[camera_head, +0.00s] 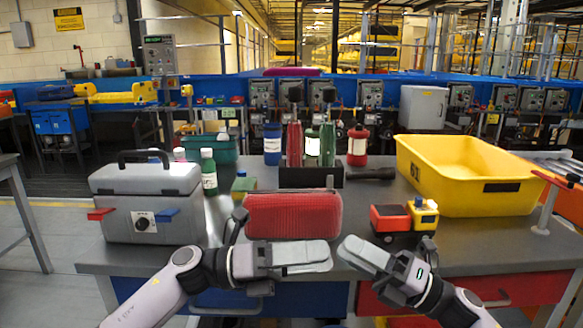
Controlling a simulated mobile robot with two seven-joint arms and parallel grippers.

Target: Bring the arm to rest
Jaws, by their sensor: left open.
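My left gripper (325,257) comes in from the left and reaches over the front edge of the table. It is open with nothing seen between its fingers. It is in front of the red ribbed case (293,214) and hides part of its lower edge; I cannot tell whether they touch. My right gripper (345,250) comes in from the lower right and points up and left. Its tips are close to the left gripper's tips, and its jaw opening is hard to make out. No object shows in it.
On the grey table (480,240) stand a grey toolbox (140,195), a green-labelled bottle (208,172), a black rack (310,177) with bottles, a red-and-yellow toy truck (400,217) and a yellow tub (470,195). Bare table lies right of the truck.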

